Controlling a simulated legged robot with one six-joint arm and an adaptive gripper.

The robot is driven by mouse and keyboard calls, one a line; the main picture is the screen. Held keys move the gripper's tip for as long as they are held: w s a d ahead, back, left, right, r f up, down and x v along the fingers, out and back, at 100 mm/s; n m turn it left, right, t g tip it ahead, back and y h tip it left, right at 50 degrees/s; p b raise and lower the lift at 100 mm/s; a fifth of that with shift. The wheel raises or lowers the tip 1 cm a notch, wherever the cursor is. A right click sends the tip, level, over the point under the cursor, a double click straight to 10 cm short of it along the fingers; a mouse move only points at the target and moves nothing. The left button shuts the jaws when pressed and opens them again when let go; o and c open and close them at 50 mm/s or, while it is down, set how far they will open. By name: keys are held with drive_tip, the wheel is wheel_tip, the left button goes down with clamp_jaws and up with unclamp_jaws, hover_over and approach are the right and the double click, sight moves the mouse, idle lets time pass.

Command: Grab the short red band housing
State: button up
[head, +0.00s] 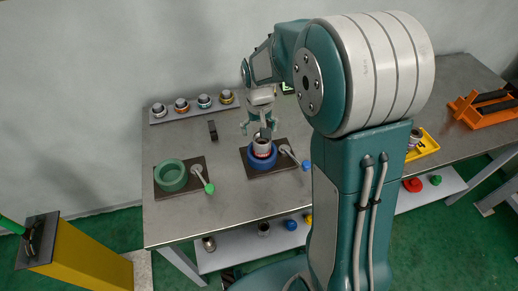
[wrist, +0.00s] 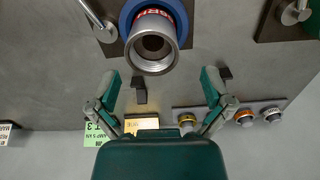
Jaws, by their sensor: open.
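A grey metal housing with a red band (head: 262,144) stands upright in the round blue vise (head: 262,161) on the table. In the wrist view the housing (wrist: 152,52) shows its open threaded mouth, with red band lettering at its upper edge. The blue vise (wrist: 125,20) is partly hidden behind it. My gripper (head: 258,127) is open, just above and behind the housing. In the wrist view my gripper (wrist: 161,82) has its fingers spread, with nothing between the tips and the housing beyond them.
An empty green vise (head: 171,176) stands left of the blue one. A rack with several small banded parts (head: 192,107) lies at the back, near a black block (head: 212,130). The blue vise's handle (head: 293,156) sticks out to the right. Other parts sit on the lower shelf (head: 238,249).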

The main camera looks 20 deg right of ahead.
sight(262, 143)
drive_tip(key=f, duration=0.2)
drive_tip(key=d+f, duration=0.1)
drive_tip(key=f, duration=0.2)
drive_tip(key=shift+f, duration=0.55)
drive_tip(key=shift+a, duration=0.15)
drive_tip(key=c, duration=1.2)
